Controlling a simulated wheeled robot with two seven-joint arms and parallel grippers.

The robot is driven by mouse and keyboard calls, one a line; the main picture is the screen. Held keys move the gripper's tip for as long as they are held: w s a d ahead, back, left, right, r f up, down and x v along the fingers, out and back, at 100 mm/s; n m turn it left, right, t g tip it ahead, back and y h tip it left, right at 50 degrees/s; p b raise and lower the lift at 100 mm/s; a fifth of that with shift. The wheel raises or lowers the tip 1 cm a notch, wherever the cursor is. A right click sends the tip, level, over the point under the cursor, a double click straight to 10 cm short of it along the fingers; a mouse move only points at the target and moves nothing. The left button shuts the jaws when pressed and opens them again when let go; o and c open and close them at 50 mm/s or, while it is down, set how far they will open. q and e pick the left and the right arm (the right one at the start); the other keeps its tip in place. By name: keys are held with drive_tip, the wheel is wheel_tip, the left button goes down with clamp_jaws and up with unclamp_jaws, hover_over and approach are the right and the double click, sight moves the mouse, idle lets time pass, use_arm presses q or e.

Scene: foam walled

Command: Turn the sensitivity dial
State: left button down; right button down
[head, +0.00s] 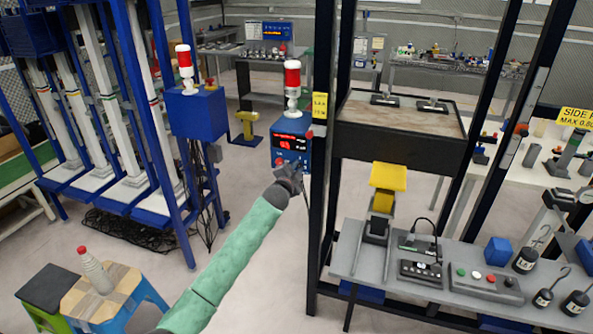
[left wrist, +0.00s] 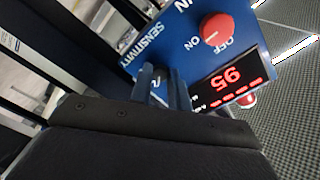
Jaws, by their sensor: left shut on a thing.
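The blue control box (head: 277,154) hangs on the black frame post, with a red lit display and a red-and-white lamp on top. In the left wrist view its blue panel (left wrist: 183,48) shows the partly covered word SENSITIVITY, an ON/OFF red knob (left wrist: 217,29) and a red digit display (left wrist: 228,83). My left gripper (head: 290,176) is at the lower part of this box. Its fingers (left wrist: 161,86) are shut beside the SENSITIVITY label, on what appears to be the sensitivity dial. My right gripper is out of view.
The black frame post (head: 323,130) stands right beside the box. A grey shelf (head: 345,250) with a button panel and weights is at lower right. Two stools (head: 105,295) stand at lower left. Open floor lies left of my arm.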

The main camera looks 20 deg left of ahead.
use_arm(q)
drive_tip(key=shift+m, duration=1.1)
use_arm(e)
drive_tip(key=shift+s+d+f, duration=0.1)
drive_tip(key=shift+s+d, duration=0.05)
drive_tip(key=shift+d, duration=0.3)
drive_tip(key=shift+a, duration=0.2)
use_arm(q)
drive_tip(key=c, duration=1.3)
unclamp_jaws()
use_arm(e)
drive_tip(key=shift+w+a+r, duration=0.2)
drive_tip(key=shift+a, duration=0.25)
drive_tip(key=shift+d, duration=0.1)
